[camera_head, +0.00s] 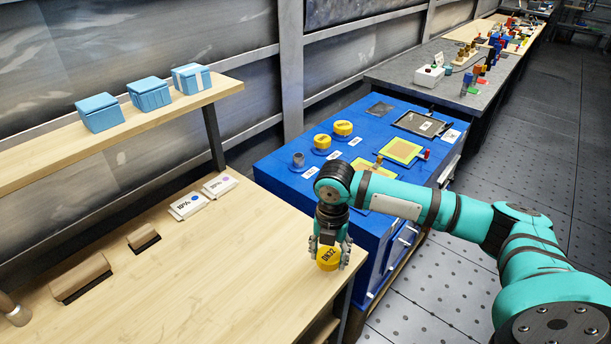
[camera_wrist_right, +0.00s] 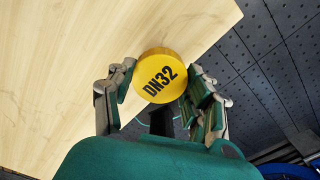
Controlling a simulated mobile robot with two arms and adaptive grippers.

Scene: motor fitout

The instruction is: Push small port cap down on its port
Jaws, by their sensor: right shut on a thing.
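The yellow cap (camera_head: 328,259) marked DN32 is between the fingers of my right gripper (camera_head: 330,266), which is shut on it near the right corner of the wooden table. In the right wrist view the cap (camera_wrist_right: 160,76) has its lettered face toward the camera, with fingers of the gripper (camera_wrist_right: 161,88) on both sides. A small grey open port (camera_head: 298,161) stands on the blue cabinet (camera_head: 282,182), behind and left of my right gripper, well apart from the cap. Two yellow caps (camera_head: 322,142) (camera_head: 343,128) sit farther back on that cabinet. My left gripper is out of view.
The cabinet also carries a yellow-green panel (camera_head: 403,151) and a dark tray (camera_head: 420,124). The wooden table (camera_head: 225,275) holds two white boxes (camera_head: 188,206) (camera_head: 220,186) and brown blocks (camera_head: 81,277); its middle is clear. Blue boxes (camera_head: 150,93) stand on the shelf above.

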